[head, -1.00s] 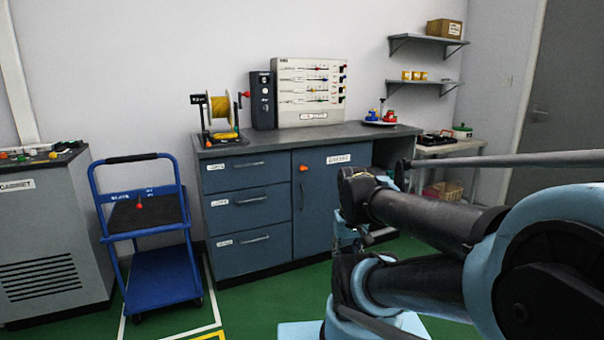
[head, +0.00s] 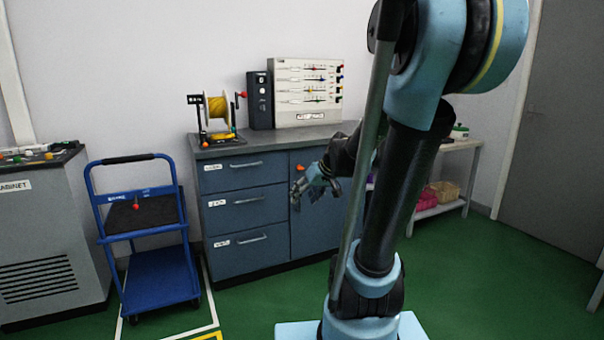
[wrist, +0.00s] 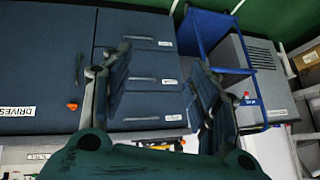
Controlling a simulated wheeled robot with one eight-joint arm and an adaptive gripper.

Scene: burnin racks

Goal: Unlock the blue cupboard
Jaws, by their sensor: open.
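The blue cupboard (head: 309,236) is the blue-grey door in the right part of the workbench unit, labelled DRIVES in the wrist view (wrist: 60,60). A small orange-red knob (head: 300,168) sits near the door's upper left edge; it also shows in the wrist view (wrist: 72,106), outside the left finger. My gripper (head: 316,190) is open and empty, in front of the door and just below the knob in the head view. In the wrist view my gripper's two fingers (wrist: 155,85) are spread, with drawer fronts behind them. No contact with the knob is visible. My arm hides the door's right part.
Several drawers (head: 249,203) with bar handles adjoin the door on the left. A blue trolley (head: 160,268) and a grey cabinet (head: 50,235) stand further left. A cable reel (head: 217,112) and a panel box (head: 308,92) are on the benchtop. Green floor in front is open.

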